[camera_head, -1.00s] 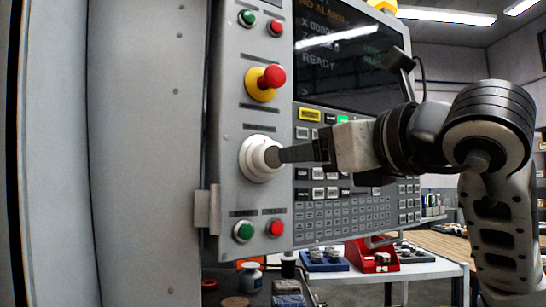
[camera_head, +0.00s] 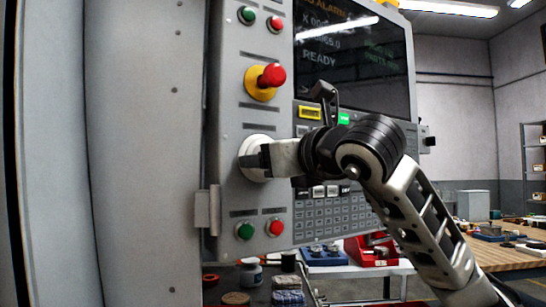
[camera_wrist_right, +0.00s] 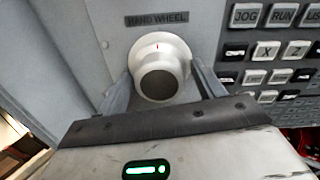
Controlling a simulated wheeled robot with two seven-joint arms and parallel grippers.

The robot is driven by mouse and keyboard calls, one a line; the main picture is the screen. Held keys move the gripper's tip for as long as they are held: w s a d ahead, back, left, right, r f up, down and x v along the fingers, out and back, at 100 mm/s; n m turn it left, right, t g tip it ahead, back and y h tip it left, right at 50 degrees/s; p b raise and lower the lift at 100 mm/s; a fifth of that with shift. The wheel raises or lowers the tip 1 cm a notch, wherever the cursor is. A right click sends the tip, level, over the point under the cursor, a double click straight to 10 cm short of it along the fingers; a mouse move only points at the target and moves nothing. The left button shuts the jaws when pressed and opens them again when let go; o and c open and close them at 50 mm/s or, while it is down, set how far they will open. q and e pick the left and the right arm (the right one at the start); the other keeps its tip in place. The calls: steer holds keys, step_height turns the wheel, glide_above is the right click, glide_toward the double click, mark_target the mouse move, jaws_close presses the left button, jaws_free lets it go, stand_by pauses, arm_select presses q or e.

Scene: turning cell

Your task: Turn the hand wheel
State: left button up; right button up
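The hand wheel (camera_head: 250,170) is a round white knob on the grey control panel, below the red and yellow mushroom button. In the right wrist view the hand wheel (camera_wrist_right: 160,77) sits under its "HAND WHEEL" label. My right gripper (camera_wrist_right: 162,68) is open, with one finger on each side of the knob and visible gaps to its darker front. In the head view my right gripper (camera_head: 262,158) is at the wheel, reaching in from the right and hiding part of it. My left gripper is not in view.
A red mushroom button (camera_head: 271,76) is above the wheel; a green button (camera_head: 244,231) and a red button (camera_head: 275,228) are below. The keypad (camera_head: 335,215) and screen (camera_head: 350,60) are to the right. A table with a red bin (camera_head: 372,250) stands behind.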

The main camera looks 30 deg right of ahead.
steer(key=c, duration=0.5)
steer(key=shift+n, duration=0.3)
